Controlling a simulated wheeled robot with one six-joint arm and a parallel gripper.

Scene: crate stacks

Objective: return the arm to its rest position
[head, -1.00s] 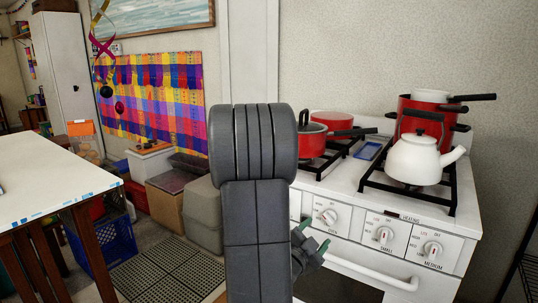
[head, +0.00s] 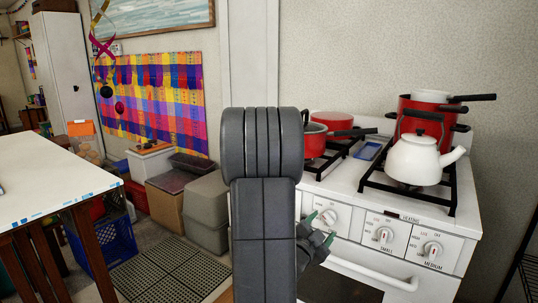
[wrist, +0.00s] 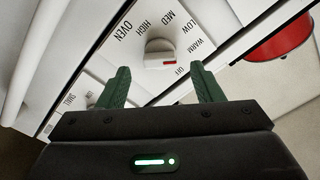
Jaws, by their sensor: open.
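My gripper (head: 320,229) shows in the head view just right of my dark grey arm, in front of the stove's control panel. Its two green fingers are spread apart with nothing between them, as the wrist view (wrist: 160,72) also shows. In the wrist view the oven knob (wrist: 160,54) lies beyond the fingertips; I cannot tell the exact gap. My upright arm fills the middle of the head view and hides part of the stove's left side.
The white stove (head: 440,213) carries a white kettle (head: 414,160), a large red pot (head: 409,103) and smaller red cookware (head: 331,122). A white table (head: 50,185) stands at left. Grey bins (head: 206,205) and a blue crate (head: 112,247) stand on the floor.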

